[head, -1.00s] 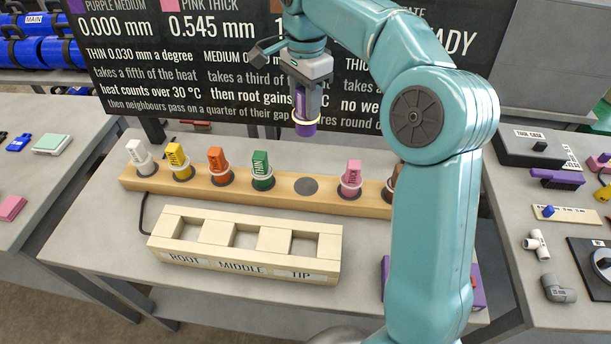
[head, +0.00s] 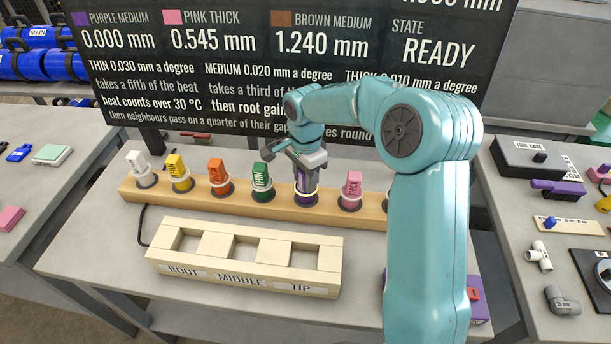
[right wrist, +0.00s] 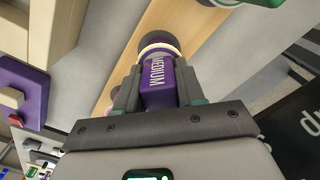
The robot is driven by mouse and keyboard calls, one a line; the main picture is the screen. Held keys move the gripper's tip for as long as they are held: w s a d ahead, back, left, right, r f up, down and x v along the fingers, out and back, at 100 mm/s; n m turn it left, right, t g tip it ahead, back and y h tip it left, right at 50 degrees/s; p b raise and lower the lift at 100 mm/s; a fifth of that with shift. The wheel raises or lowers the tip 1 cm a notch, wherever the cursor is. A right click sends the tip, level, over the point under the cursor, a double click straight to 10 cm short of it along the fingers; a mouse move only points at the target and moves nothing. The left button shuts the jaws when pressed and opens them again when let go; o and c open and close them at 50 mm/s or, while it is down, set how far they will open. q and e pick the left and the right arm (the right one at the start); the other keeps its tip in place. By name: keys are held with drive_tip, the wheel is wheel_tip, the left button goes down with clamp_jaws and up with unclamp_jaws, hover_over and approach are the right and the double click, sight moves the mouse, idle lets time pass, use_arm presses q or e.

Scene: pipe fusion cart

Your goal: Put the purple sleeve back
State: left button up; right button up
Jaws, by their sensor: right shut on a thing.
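The purple sleeve (head: 306,186) stands upright at the wooden rack (head: 275,205), in the place between the green sleeve (head: 261,178) and the pink sleeve (head: 351,186). My right gripper (head: 304,168) points down and is shut on its upper part. The right wrist view shows the purple sleeve (right wrist: 160,82), marked MEDIUM, between the two fingers, with a pale ring near its far end. The ring and lower end are at the rack's dark hole; I cannot tell if it is fully seated. My left gripper is not in view.
White (head: 141,168), yellow (head: 178,172) and orange (head: 218,176) sleeves stand in the rack to the left. A wooden block (head: 245,262) labelled ROOT, MIDDLE, TIP lies in front, its openings empty. A display board (head: 250,75) stands behind. My right arm hides the rack's right end.

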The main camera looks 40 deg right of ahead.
drive_tip(key=shift+s+r, duration=0.15)
drive_tip(key=shift+s, duration=0.05)
drive_tip(key=o, duration=1.1)
drive_tip(key=shift+w+f, duration=0.15)
drive_tip(key=shift+f, duration=0.1)
drive_tip(key=shift+r, duration=0.1)
